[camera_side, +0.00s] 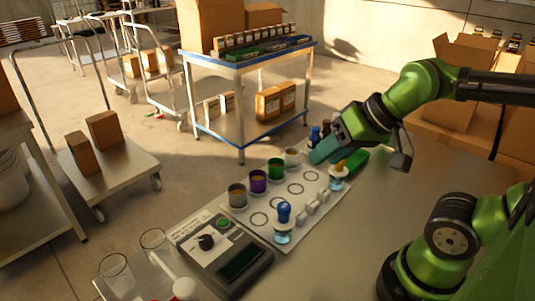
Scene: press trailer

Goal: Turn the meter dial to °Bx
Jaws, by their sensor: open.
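The meter (222,251) is a grey box with a light top panel at the front left of the table. Its black dial (206,242) sits on the panel beside a green button (223,223). A dark display (240,263) is at its right. The dial's markings are too small to read, so its setting cannot be told. My gripper (322,153) is open at the far end of the white board, well to the upper right of the meter. Its fingertips are close to the bottles there, and whether they touch anything cannot be told.
A white board (262,203) holds a row of coloured cups (258,180), white cubes (309,208) and blue-topped dropper bottle (283,222) near the meter. A yellow-topped dropper (338,175) stands near my gripper. Clear glasses (116,271) stand left of the meter. The table's right side is clear.

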